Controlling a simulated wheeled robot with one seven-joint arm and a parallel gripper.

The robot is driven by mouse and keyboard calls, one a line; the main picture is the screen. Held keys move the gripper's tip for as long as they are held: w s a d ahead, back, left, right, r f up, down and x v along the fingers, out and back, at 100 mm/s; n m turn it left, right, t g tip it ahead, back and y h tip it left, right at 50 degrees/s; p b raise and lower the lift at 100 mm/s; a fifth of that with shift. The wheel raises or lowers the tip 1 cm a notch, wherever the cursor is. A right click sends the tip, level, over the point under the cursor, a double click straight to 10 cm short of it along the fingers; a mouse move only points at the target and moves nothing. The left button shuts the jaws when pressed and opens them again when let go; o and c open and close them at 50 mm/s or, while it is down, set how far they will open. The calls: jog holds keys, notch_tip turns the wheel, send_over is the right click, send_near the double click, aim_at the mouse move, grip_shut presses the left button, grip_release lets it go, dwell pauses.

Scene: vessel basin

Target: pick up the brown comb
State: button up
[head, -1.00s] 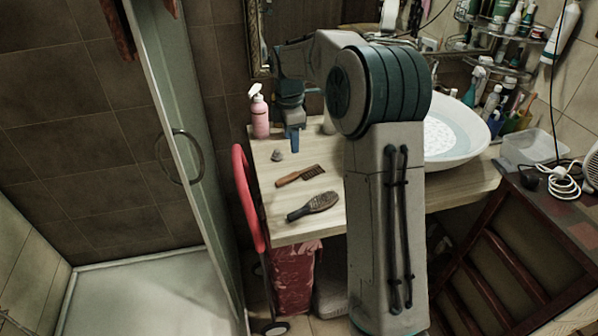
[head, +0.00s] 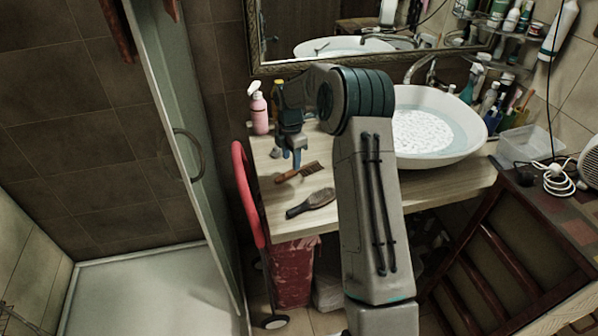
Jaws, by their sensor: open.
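The brown comb (head: 309,170) lies on the wooden counter, its handle to the lower left and its dark teeth to the right. My gripper (head: 291,157) points down with its fingers apart, just behind the comb's middle in the picture and empty. A fingertip overlaps the comb's back edge in the picture. I cannot tell how high the fingertips are above the counter or whether they touch the comb.
A dark hairbrush (head: 311,203) lies in front of the comb. The white basin (head: 465,148) stands right of my arm. The counter's left front (head: 273,216) is clear.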

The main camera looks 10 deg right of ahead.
aim_at(291, 172)
notch_tip(291, 172, down, 5)
jog(key=shift+f+p, duration=0.1)
jog(key=shift+p, duration=0.7)
grip_shut()
notch_tip(291, 172, up, 10)
jog(key=b, duration=0.2)
